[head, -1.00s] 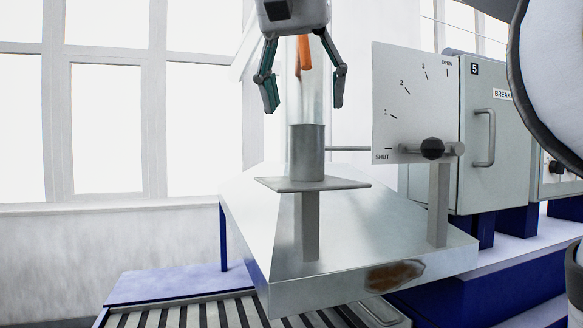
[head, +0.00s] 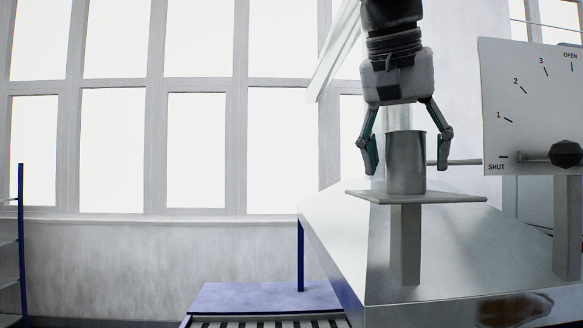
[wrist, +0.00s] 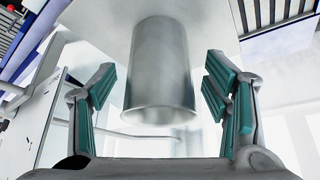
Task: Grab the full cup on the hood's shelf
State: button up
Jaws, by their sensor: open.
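The cup (head: 406,165) is a grey metal cylinder standing upright on the small square shelf (head: 455,198) on a post above the hood (head: 340,225). Its contents cannot be seen. My gripper (head: 405,158) is open, with one finger on each side of the cup near its upper part. In the wrist view the cup (wrist: 160,75) lies between the two green-padded fingers, with a visible gap on both sides.
A dial plate (head: 525,105) marked SHUT to OPEN with a dark knob (head: 565,154) stands right of the shelf. A blue-framed slatted conveyor (head: 265,298) lies below left. A blue rack (head: 20,245) stands at the far left. Windows line the back wall.

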jog(key=shift+w+d+f, duration=0.1)
jog(key=shift+f, duration=0.1)
jog(key=shift+c, duration=0.6)
jog(key=c, duration=1.2)
jog(key=shift+c, duration=0.2)
jog(key=shift+r+p, duration=0.3)
jog(key=shift+p, duration=0.15)
